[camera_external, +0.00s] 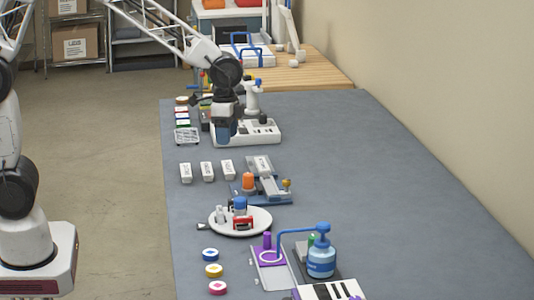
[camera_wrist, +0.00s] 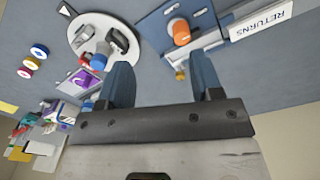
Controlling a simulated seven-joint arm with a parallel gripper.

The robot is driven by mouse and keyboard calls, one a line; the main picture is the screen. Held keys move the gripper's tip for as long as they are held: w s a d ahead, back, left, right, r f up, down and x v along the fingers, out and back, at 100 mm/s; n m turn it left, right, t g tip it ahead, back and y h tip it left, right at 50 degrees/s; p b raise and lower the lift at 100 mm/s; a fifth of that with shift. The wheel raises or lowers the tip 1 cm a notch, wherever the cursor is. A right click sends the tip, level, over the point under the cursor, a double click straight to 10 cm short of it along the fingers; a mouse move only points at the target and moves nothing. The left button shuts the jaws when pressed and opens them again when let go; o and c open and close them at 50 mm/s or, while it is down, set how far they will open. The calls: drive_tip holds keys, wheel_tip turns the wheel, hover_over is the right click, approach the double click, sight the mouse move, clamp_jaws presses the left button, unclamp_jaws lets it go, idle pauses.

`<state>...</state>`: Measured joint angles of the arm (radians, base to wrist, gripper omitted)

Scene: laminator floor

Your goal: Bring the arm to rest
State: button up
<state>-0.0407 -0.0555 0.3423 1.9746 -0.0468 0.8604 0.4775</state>
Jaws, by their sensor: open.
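My gripper (camera_external: 226,133) hangs from my arm over the far part of the grey table (camera_external: 330,150), in front of the white device base (camera_external: 264,133). Nothing is held. How high the fingertips are above the table is hard to tell.
A round white tray (camera_external: 262,226) with small items stands nearer the camera. An orange-topped part (camera_external: 248,181) sits by a blue-grey fixture. The table's right side is clear.

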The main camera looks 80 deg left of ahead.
drive_tip(key=s+r+n, duration=0.1)
drive_tip(key=s+r, duration=0.2)
drive_tip(key=s, duration=0.8)
drive_tip(key=s+d+r+n+t, duration=0.1)
drive_tip(key=s+r, duration=0.3)
drive_tip(key=s, duration=0.8)
drive_tip(key=s+d+r+n+t, duration=0.1)
drive_tip(key=s+r+n, duration=0.1)
drive_tip(key=s, duration=0.9)
drive_tip(key=shift+s+d+r, duration=0.2)
drive_tip(key=shift+r, duration=0.5)
